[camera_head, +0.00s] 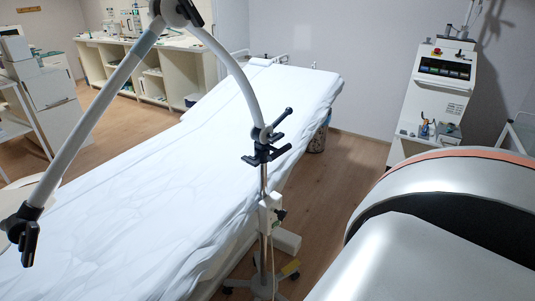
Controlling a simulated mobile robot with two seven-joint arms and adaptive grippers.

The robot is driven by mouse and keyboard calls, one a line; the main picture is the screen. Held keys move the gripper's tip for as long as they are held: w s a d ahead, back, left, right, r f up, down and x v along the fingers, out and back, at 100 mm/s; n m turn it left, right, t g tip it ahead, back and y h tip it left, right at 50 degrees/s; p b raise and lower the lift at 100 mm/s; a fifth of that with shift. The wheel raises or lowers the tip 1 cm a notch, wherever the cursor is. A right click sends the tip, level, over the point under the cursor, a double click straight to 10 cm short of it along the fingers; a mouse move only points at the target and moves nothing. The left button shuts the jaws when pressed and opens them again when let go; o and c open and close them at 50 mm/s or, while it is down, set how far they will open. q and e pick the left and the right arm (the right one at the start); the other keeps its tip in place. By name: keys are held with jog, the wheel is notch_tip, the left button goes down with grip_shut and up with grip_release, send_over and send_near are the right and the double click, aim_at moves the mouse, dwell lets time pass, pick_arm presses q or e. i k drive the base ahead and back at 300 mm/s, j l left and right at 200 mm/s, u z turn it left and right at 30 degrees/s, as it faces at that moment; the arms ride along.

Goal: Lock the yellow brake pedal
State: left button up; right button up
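The stand's dark base (240,284) is partly cut off by the frame's bottom edge. Neither of my grippers shows in this view.
A long couch (150,190) under a white sheet fills the left and middle. The stand's jointed arm (100,105) reaches over it. A large silver rounded body with an orange stripe (470,154) fills the lower right. Wood floor (345,165) is clear behind the stand.

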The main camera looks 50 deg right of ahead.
aim_at(295, 263)
jog(key=z, duration=1.25)
